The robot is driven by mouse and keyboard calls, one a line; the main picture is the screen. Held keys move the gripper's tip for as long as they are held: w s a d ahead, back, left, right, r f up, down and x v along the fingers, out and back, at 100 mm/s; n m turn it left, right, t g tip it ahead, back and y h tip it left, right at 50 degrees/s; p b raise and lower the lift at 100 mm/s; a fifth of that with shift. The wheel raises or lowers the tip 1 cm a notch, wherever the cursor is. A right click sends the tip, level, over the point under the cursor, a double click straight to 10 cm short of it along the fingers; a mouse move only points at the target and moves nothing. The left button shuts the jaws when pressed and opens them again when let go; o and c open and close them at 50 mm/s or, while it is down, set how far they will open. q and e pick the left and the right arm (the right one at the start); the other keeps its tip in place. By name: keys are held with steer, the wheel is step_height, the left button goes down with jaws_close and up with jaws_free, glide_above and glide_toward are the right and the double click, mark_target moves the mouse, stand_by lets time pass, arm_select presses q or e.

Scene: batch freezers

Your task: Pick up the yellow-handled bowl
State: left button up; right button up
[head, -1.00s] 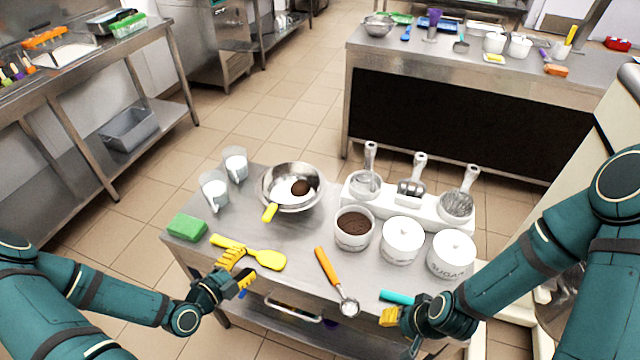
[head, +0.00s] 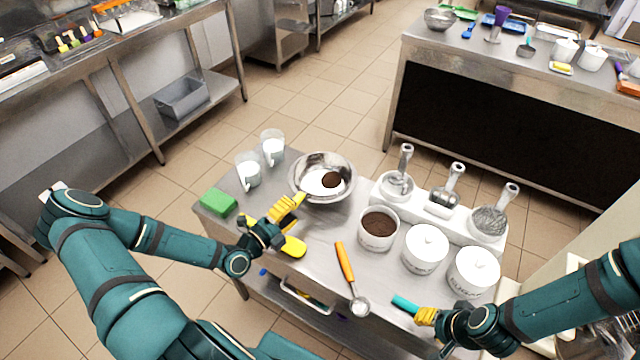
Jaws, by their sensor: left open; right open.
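The yellow-handled bowl (head: 344,193) is a steel bowl at the back left of the steel table. It holds something white and a dark brown mound. Its yellow handle points toward the front left and is largely hidden by my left gripper (head: 287,207). That gripper has yellow fingers, is open, and is close to the handle; I cannot tell whether they touch. My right gripper (head: 428,316) is open at the table's front right, beside a teal-handled tool (head: 404,304).
A green sponge (head: 218,202) and two glass cups (head: 249,172) stand left of the bowl.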

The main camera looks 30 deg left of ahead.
mark_target(305, 195)
arm_select(q)
steer(key=shift+a+x, duration=0.2)
steer(key=shift+x, duration=2.55)
steer(key=shift+o, duration=0.2)
steer(key=shift+f, duration=0.1)
jaws_close()
